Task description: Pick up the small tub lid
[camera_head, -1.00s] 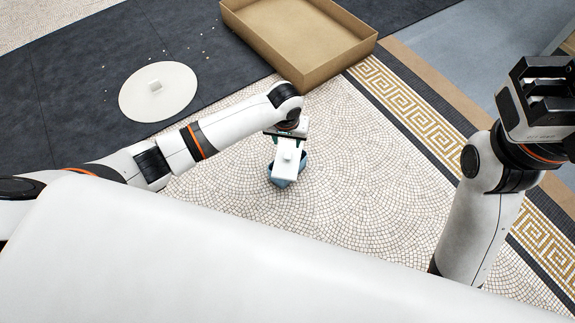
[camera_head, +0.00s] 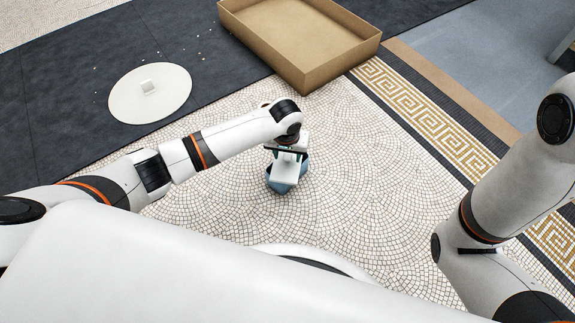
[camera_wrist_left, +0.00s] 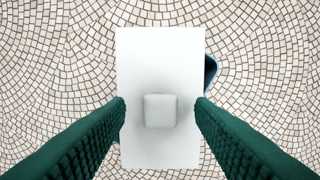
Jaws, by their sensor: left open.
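The small tub lid (camera_wrist_left: 160,62) is a white rectangular plate with a square knob (camera_wrist_left: 160,111) near its middle. It lies over a blue tub (camera_head: 286,188), whose dark blue edge peeks out at the lid's right side in the left wrist view (camera_wrist_left: 209,70). In the head view the lid (camera_head: 284,179) is partly hidden by my left gripper (camera_head: 287,157). The left gripper (camera_wrist_left: 161,104) is open above the lid, its green fingers on either side of the knob with gaps on both sides. My right gripper is out of view.
A round white lid (camera_head: 150,95) with a square knob lies on the dark mat at the left, with small chips scattered beyond it. An open cardboard box (camera_head: 306,78) stands at the back. The mosaic floor (camera_head: 370,190) right of the tub is clear.

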